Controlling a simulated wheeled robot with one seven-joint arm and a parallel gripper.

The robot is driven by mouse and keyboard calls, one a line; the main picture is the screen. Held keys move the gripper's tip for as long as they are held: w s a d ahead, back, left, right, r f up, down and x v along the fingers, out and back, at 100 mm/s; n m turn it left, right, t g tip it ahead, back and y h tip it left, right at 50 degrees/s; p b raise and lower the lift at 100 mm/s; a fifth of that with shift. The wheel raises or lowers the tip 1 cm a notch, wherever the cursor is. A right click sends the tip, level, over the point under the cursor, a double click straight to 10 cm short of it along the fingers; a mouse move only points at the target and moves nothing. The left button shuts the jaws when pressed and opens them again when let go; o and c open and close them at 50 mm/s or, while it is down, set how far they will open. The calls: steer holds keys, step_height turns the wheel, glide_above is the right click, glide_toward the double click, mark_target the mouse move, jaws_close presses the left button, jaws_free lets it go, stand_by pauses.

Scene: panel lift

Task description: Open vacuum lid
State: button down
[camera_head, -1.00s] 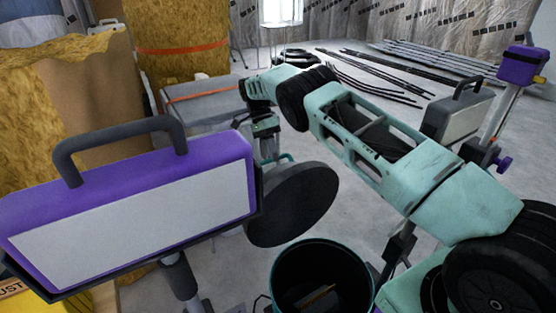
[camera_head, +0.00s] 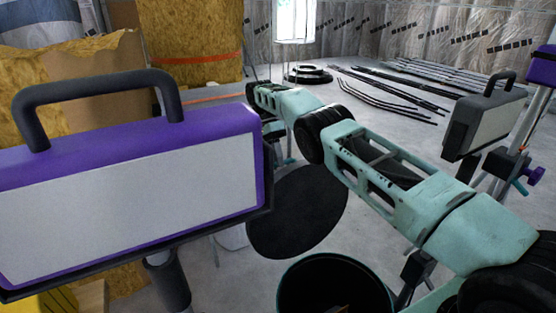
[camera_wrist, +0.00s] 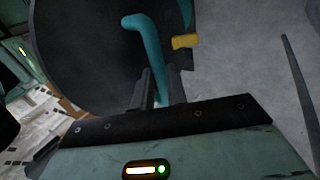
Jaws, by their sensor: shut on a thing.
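The vacuum lid (camera_head: 298,212) is a dark round disc. It stands steeply tilted behind the open vacuum drum (camera_head: 335,275), which has a teal rim and a dark inside. In the wrist view the lid (camera_wrist: 80,50) fills the upper left, with a bent teal handle (camera_wrist: 152,45) beside it. My gripper (camera_wrist: 154,90) is shut on the lower end of this handle. In the head view my arm reaches over behind the lid, and my fingers are hidden there. A small yellow piece (camera_wrist: 185,41) shows near the handle; I cannot tell what it belongs to.
A large purple work lamp (camera_head: 125,195) with a black handle stands close at left. Another lamp (camera_head: 485,122) stands at right on a tripod. Insulation rolls (camera_head: 190,40) are at back left. Dark rods (camera_head: 400,88) lie on the far floor. Grey floor around the drum is open.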

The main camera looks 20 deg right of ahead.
steer(key=shift+s+f, duration=0.15)
steer(key=shift+f, duration=0.3)
steer(key=c, duration=1.4)
jaws_free()
steer(key=shift+r, duration=0.15)
steer(key=shift+r, duration=0.2)
step_height(320, 180, up, 10)
steer(key=p, duration=0.9)
steer(key=shift+f, duration=0.15)
